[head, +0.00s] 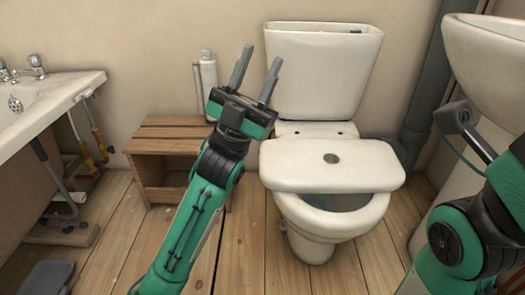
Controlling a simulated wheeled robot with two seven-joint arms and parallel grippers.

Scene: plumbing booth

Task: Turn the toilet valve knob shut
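The white toilet (335,215) stands in the middle of the head view, with its cistern (322,75) against the wall behind it. The cistern has no lid on it, and a small blue part shows at its top right. A white slab with a round dark button, which looks like the cistern lid (300,172), lies across the bowl. I cannot make out a valve knob. My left gripper (262,55) is open and empty, its fingers pointing up in front of the cistern's left edge. My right arm is at the right edge; I see no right fingertips.
A low wooden stand (165,140) is left of the toilet, with a pale bottle-like object (207,75) behind it. A washbasin (45,100) with pipes below is at left. A pedestal basin (485,60) and a grey pipe (425,85) are at right. The plank floor is mostly clear.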

